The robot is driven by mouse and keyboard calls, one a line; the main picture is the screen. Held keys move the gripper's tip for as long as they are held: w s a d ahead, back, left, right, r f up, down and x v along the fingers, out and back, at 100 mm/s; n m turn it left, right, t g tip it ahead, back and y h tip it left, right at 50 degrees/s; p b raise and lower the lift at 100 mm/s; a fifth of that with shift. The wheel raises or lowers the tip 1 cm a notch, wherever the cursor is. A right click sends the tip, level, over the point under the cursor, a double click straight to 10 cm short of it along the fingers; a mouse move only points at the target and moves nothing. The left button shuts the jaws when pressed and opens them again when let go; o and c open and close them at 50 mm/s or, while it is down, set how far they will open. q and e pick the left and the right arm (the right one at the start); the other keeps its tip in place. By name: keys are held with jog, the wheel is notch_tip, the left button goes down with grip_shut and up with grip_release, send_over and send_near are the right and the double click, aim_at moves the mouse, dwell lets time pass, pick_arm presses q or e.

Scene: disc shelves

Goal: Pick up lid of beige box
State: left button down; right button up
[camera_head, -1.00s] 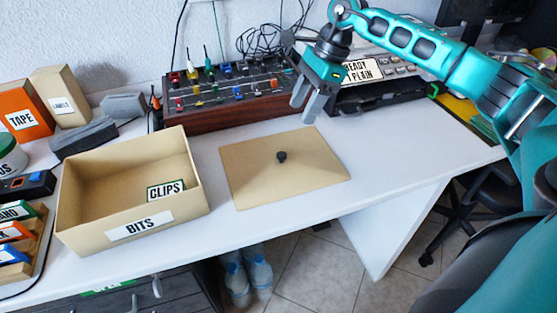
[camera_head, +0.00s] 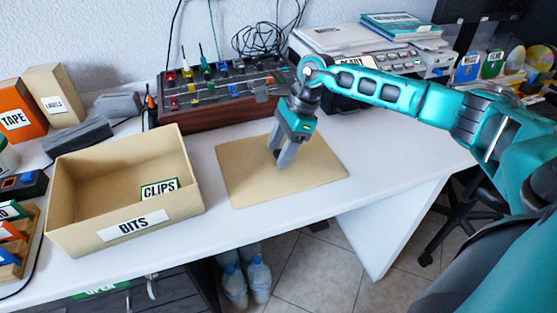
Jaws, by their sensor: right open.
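The beige lid (camera_head: 315,175) lies flat on the white table, right of the open beige box. Its dark knob is hidden now behind my right gripper. My right gripper (camera_head: 278,160) points down over the middle of the lid, with its fingers at the knob's place. It is open, and I cannot tell whether the fingers touch the knob or the lid. The beige box (camera_head: 75,215) is labelled BITS and has a CLIPS card (camera_head: 159,189) inside. My left gripper is not in view.
A mixer-like panel with coloured knobs (camera_head: 215,95) stands behind the lid. A printer (camera_head: 375,65) is at the back right. Orange TAPE (camera_head: 18,110) and beige LABELS (camera_head: 55,95) boxes stand at the left. The tabletop right of the lid (camera_head: 400,160) is clear.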

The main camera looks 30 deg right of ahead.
jog(key=shift+r, duration=0.1)
jog(key=shift+c, duration=0.3)
grip_shut()
jog(key=shift+r, duration=0.15)
